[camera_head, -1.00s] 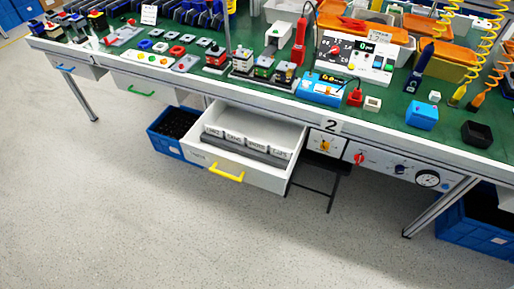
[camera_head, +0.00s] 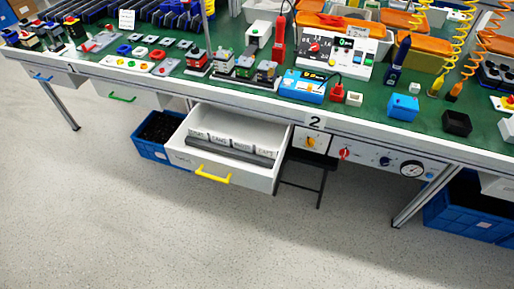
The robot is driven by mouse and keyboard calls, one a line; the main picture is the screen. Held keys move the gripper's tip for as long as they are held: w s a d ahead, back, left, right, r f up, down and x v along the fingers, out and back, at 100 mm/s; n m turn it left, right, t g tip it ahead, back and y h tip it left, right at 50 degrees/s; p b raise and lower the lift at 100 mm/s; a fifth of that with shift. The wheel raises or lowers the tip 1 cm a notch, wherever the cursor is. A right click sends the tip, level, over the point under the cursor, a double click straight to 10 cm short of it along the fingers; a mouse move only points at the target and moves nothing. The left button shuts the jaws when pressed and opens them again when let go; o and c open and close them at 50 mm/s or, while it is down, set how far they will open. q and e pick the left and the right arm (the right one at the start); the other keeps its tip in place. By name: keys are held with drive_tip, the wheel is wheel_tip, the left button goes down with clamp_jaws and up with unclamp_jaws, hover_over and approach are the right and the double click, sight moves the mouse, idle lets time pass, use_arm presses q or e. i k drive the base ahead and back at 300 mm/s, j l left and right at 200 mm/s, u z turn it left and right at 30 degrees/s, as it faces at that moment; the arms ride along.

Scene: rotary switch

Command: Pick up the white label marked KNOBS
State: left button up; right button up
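The open white drawer (camera_head: 226,170) with a yellow handle (camera_head: 212,174) hangs out under the green-topped bench. Inside it, a row of several white labels (camera_head: 242,147) stands along a grey divided holder. The lettering is too small to read surely, so I cannot tell which label is marked KNOBS. Neither of my grippers shows in the head view.
The bench (camera_head: 140,83) carries small parts, a blue meter (camera_head: 302,86) and a red-and-white panel (camera_head: 335,45). A blue crate (camera_head: 155,135) stands left of the drawer, a dark stool (camera_head: 306,170) right of it. The floor in front is clear.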

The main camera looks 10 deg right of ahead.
sight(243, 146)
drive_tip(key=i+j+z, duration=0.2)
drive_tip(key=z, duration=0.3)
drive_tip(key=i+j+z, duration=0.1)
drive_tip(key=j+z, duration=0.35)
drive_tip(key=i+j+z, duration=0.3)
drive_tip(key=j, duration=1.15)
drive_tip(key=j+z, duration=0.3)
drive_tip(key=j, duration=1.1)
drive_tip(key=k, duration=0.05)
